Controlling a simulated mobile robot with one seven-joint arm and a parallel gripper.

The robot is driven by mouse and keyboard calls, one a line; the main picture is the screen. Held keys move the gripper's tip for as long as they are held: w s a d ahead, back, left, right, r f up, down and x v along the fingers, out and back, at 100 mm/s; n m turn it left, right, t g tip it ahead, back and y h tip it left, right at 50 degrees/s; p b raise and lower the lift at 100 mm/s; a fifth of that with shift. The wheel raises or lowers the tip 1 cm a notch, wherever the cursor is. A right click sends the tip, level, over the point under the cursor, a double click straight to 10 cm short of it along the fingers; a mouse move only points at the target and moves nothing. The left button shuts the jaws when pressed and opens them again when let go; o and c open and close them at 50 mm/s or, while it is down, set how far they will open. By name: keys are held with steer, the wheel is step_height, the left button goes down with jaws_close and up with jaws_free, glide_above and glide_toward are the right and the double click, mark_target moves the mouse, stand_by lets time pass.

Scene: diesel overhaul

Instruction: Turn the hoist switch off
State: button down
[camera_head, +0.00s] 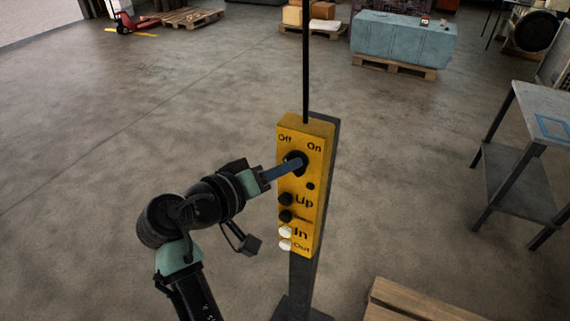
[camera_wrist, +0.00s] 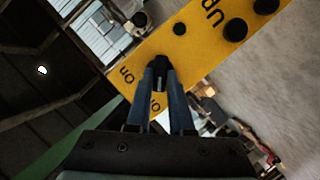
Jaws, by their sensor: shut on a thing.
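The yellow hoist control box (camera_head: 311,215) stands upright on a dark post, with Off at its top left and On at its top right. The black hoist switch (camera_head: 292,157) sits just below these labels. My gripper (camera_head: 298,164) reaches in from the left, its blue fingers at the switch. In the wrist view, my gripper (camera_wrist: 161,80) is shut on the black switch (camera_wrist: 161,68), one finger on each side. The fingers partly cover the switch and the labels near it. I cannot tell for sure which label the switch points to.
Black and white buttons (camera_head: 285,231) run down the box below the switch, close under my gripper. A black cable (camera_head: 306,60) rises from the box top. A grey table (camera_head: 545,105) stands right, and a wooden pallet (camera_head: 415,303) lies front right. Floor at left is clear.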

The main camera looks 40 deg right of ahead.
stand_by(0.4)
steer(key=c, duration=0.8)
jaws_free()
steer(key=b+v, duration=0.5)
steer(key=v, duration=0.8)
